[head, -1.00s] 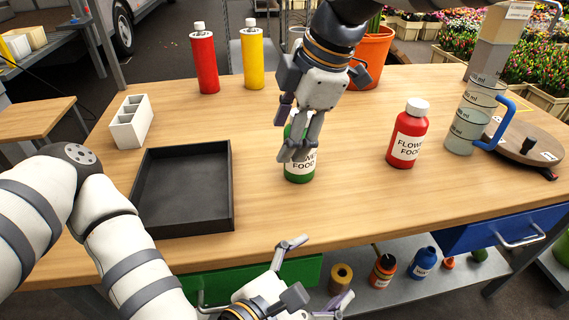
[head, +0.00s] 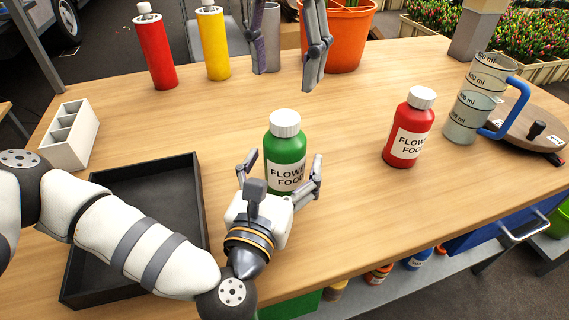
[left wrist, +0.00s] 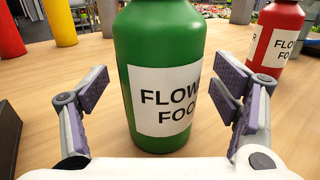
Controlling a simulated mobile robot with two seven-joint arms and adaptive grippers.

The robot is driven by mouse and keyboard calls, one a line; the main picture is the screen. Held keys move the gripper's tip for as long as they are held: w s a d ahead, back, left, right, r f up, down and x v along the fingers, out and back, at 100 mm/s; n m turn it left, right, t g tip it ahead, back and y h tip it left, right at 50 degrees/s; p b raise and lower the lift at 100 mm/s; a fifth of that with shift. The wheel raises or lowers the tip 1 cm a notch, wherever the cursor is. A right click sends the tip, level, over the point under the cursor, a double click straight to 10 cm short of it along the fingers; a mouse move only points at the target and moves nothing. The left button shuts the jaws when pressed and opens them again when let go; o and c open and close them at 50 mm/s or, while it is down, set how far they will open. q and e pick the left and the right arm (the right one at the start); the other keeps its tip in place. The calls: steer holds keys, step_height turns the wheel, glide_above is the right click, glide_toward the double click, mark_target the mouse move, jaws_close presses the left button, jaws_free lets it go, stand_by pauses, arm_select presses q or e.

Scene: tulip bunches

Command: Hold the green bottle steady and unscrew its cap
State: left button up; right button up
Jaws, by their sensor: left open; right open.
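The green bottle (head: 285,148) stands upright on the table, with a white cap (head: 286,123) on top and a white label reading "FLOWER FOOD". My left gripper (head: 281,176) is open at the near side of the bottle, its fingers spread to either side. In the left wrist view, the bottle (left wrist: 165,60) stands between the open fingers of my left gripper (left wrist: 160,105), with gaps on both sides. My right gripper (head: 284,75) is open and empty above the table, beyond the bottle. The cap is outside the left wrist view.
A red bottle (head: 409,130) with a white cap stands to the right, near a measuring jug (head: 468,112). A black tray (head: 200,200) lies left, under my left arm. A white divided box (head: 70,135), red and yellow canisters (head: 155,50) (head: 213,45) and an orange pot (head: 350,40) stand farther back.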

arm_select(q)
steer(key=shift+w+d, duration=0.15)
steer(key=shift+w, duration=0.3)
